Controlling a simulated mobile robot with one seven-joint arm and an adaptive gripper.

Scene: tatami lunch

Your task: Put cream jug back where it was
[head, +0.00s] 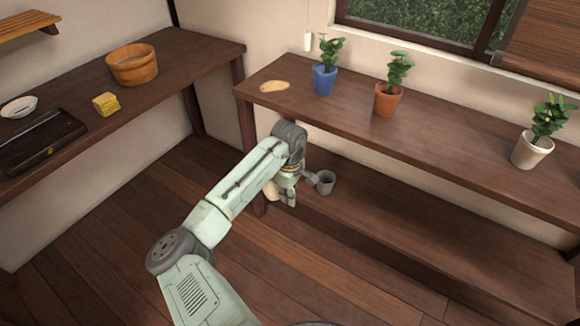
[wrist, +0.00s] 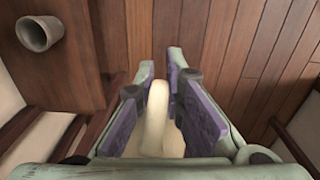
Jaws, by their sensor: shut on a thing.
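My gripper (head: 288,198) is below the edge of the long table, at its left end, beside the low shelf. In the wrist view my gripper (wrist: 163,70) has its purple-padded fingers shut on a cream-coloured piece (wrist: 156,115), apparently the cream jug's handle. The cream jug (head: 271,191) shows in the head view as a small pale patch at the left of the fingers. Most of its body is hidden by my gripper, so its tilt cannot be told.
A grey cup (head: 325,182) stands on the low shelf (head: 400,235), close right of my gripper. The long table (head: 440,125) above holds blue, terracotta and white plant pots and a tan flat piece (head: 274,86). The wooden floor (head: 110,250) at left is clear.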

